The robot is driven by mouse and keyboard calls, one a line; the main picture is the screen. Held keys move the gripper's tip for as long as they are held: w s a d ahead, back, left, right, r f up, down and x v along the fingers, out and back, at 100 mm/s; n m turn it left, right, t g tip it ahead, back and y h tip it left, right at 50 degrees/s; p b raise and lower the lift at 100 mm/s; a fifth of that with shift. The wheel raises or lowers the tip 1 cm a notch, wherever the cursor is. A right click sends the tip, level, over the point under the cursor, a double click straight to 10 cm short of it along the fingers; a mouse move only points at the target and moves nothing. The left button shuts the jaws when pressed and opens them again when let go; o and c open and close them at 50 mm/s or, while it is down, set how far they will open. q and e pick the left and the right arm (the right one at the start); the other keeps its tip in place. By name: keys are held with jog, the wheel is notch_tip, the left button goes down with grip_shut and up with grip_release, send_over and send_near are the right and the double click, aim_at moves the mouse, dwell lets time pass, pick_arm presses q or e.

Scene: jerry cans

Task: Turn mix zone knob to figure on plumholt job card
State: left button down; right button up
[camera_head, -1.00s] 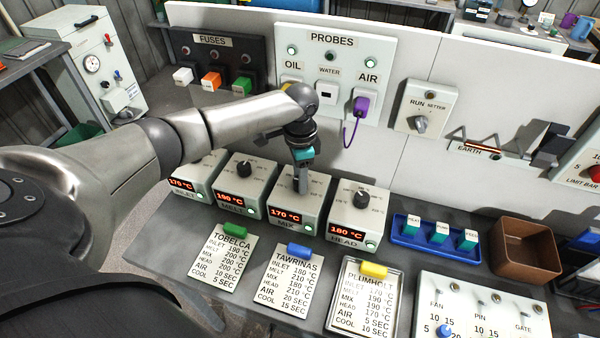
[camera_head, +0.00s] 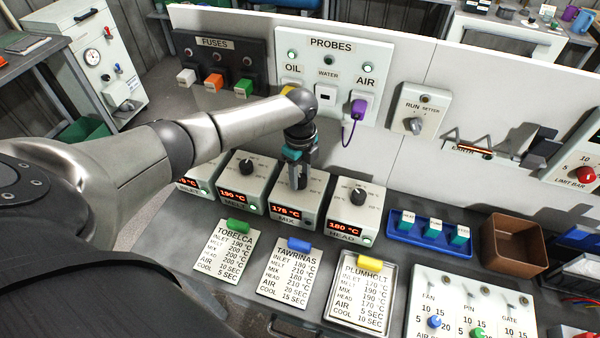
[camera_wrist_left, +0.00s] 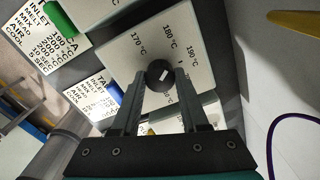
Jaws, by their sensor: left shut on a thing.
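The mix unit (camera_head: 313,208) is a pale box with a red display that seems to read about 175 °C. My left gripper (camera_head: 298,184) points down onto its top and is shut on the dark mix knob (camera_wrist_left: 160,75). In the left wrist view the gripper (camera_wrist_left: 161,92) has its two fingers at the knob's sides. Marks of 170, 180 and 190 °C show around the knob; other marks are hidden. The Plumholt job card (camera_head: 359,290), under a yellow clip, lists mix 190 °C. My right gripper is not in view.
The melt unit (camera_head: 240,195) reads 190 °C and the head unit (camera_head: 350,227) reads 180 °C, close on either side. The inlet display is partly hidden by my arm. A blue tray (camera_head: 432,247) and brown box (camera_head: 540,258) stand to the right.

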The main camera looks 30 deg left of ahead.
pick_arm(q)
jog(key=m, duration=0.3)
jog(key=shift+m, duration=2)
jog(key=shift+c, duration=2.1)
grip_release()
